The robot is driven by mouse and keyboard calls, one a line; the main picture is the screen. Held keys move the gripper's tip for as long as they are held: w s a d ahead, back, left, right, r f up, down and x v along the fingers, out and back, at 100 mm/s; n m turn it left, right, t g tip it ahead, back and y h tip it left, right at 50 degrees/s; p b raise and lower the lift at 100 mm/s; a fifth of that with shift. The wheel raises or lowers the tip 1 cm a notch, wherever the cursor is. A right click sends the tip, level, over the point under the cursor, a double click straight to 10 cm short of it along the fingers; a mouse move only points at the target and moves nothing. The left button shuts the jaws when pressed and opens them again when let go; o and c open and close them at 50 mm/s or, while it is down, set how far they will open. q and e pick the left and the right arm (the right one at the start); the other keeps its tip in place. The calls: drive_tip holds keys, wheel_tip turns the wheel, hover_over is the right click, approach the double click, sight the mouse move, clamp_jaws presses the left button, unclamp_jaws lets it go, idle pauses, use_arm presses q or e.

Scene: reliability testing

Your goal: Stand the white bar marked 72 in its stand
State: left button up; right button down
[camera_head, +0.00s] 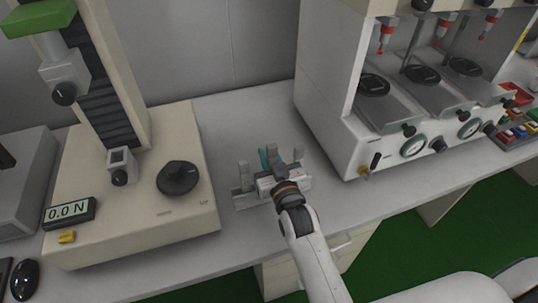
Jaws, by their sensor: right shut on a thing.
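My right gripper (274,163) reaches in from the bottom, above the bench between the two machines. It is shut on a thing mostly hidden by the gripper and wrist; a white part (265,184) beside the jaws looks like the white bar. I cannot read a 72 on it. A low pale grey stand (242,201) with grey uprights is around and under the gripper. I cannot tell whether the bar touches it. A small teal piece (263,158) shows by the fingers. My left gripper is not in view.
A beige tester (130,225) with a 0.0 N display (69,212) and black knob (178,178) stands left. A white machine (325,75) with several bays stands right. Bare bench (215,125) lies behind the stand; colored pieces (515,133) sit far right.

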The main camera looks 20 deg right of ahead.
drive_tip(key=shift+f, duration=0.15)
drive_tip(key=shift+f+b, duration=0.85)
drive_tip(key=shift+f, duration=0.3)
drive_tip(key=shift+f, duration=0.1)
drive_tip(key=c, duration=1.2)
unclamp_jaws()
drive_tip(key=shift+o, duration=0.2)
drive_tip(key=shift+s, duration=0.15)
drive_tip(key=s, duration=1.1)
drive_tip(key=shift+s+d+b, duration=0.2)
drive_tip(key=shift+s+b, duration=0.1)
drive_tip(key=shift+s, duration=0.1)
